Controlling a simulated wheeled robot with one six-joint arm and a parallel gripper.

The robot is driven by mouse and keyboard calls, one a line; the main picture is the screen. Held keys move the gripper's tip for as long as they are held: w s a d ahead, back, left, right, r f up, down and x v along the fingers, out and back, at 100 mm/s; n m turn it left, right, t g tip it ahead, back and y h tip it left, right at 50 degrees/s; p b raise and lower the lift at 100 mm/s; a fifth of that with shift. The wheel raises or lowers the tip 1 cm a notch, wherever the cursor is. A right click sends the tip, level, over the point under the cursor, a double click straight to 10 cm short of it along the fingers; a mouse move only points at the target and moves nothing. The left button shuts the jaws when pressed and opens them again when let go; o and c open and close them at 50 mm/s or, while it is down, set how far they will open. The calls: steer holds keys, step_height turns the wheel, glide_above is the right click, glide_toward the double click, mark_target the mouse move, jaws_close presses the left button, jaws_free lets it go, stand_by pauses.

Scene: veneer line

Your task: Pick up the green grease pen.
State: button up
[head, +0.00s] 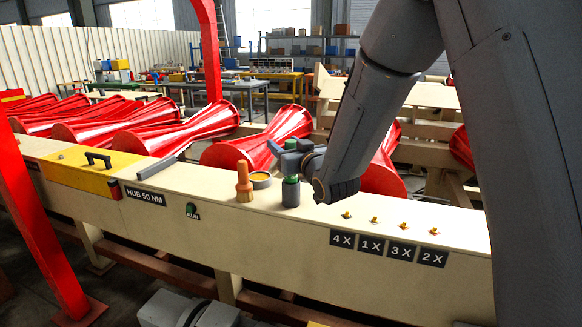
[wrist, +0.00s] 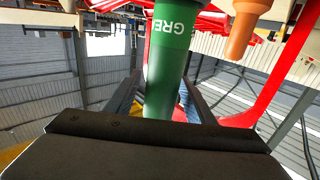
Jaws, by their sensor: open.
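The green grease pen (wrist: 168,70) stands large in the wrist view, with part of a white label reading "GRE". It lies between the two fingers of my open gripper (wrist: 160,98), with a gap seen at its sides; I cannot tell whether either finger touches it. In the head view my gripper (head: 288,154) is at the top of the pen, low over the beam.
Several small brass studs (head: 375,219) lie to the right. Red rollers (head: 230,150) are close behind.

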jaws_close()
steer(key=shift+r, duration=0.15)
